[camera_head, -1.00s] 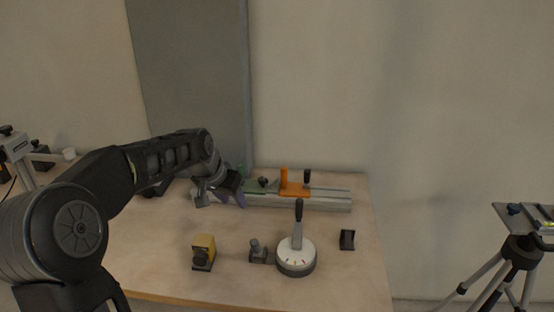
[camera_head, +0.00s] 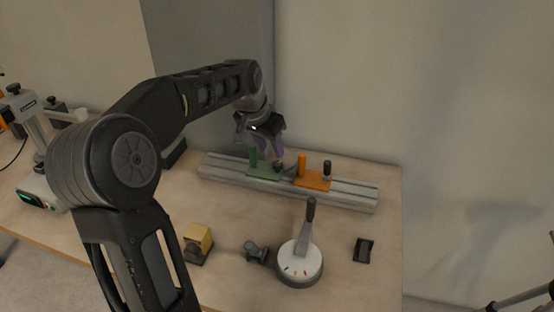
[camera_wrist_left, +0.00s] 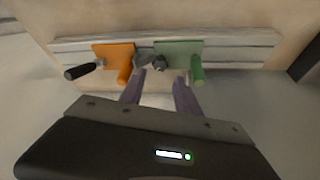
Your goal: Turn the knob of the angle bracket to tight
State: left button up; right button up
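The angle bracket looks like the small grey piece (camera_wrist_left: 142,60) between the green plate (camera_head: 262,172) and the orange plate (camera_head: 313,181) on the metal rail (camera_head: 353,197). A dark knob (camera_wrist_left: 159,63) sits beside it, at the edge of the green plate; in the head view the knob is small and close under my gripper. The knob's setting cannot be read. My left gripper (camera_wrist_left: 160,86) is open and empty, its two purple fingers pointing down at the rail. In the wrist view the knob lies beyond and between the fingertips, apart from them.
A green post (camera_head: 253,157), an orange post (camera_head: 302,164) and a black handle (camera_head: 327,168) stand up from the rail. In front are a yellow block (camera_head: 198,240), a small grey part (camera_head: 256,252), a white dial with a lever (camera_head: 300,263) and a black part (camera_head: 364,249).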

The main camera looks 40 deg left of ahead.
aim_at(277, 163)
pick_arm(q)
jog(key=x, duration=0.7)
jog(key=shift+w+f, duration=0.1)
jog(key=shift+f, duration=0.1)
jog(key=shift+c, duration=0.5)
grip_shut()
